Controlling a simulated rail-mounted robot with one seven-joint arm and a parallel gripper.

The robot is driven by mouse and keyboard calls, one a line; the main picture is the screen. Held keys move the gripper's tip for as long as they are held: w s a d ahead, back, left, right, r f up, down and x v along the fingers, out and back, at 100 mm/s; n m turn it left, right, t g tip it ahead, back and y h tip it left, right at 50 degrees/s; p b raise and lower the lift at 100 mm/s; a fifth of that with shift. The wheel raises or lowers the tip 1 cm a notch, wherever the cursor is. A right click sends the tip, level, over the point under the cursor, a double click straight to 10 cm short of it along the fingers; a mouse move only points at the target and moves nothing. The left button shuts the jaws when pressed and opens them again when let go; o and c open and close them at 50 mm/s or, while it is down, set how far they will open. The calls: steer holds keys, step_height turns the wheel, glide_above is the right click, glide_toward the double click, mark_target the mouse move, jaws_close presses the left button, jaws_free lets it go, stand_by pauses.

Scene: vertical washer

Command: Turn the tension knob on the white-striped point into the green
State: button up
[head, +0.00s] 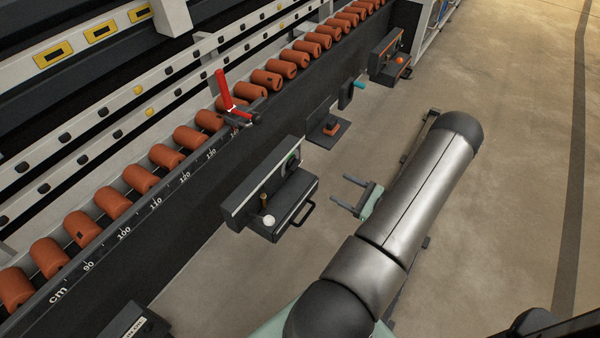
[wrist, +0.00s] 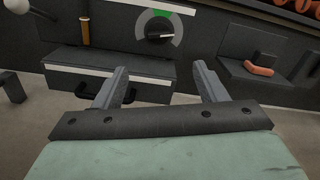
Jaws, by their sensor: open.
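The tension knob (wrist: 159,31) is a black round knob on a grey half-round dial, high in the middle of the wrist view. The dial carries a green patch (wrist: 153,14) at its top. A pale mark on the knob lies roughly level and looks off the green, but it is too small to read surely. The white-striped point (head: 262,185) is a dark unit with pale edge strips, near the middle of the head view. My gripper (wrist: 160,66) is open and empty, facing the unit with the knob ahead, between the finger lines. In the head view my gripper (head: 338,192) is right of the unit, apart from it.
A drawer-like box with a black handle (wrist: 105,96) juts out below the dial. A brown upright lever (wrist: 84,30) and white ball (wrist: 18,5) stand left of it. An orange-red pedal-like piece (wrist: 259,68) is at right. Open floor lies right of my arm.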

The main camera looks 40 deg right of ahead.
mark_target(298, 166)
steer(key=b+x, duration=0.1)
steer(key=x, duration=0.7)
steer(key=b+x, duration=0.1)
steer(key=x, duration=0.7)
steer(key=shift+w+a, duration=0.35)
steer(key=c, duration=1)
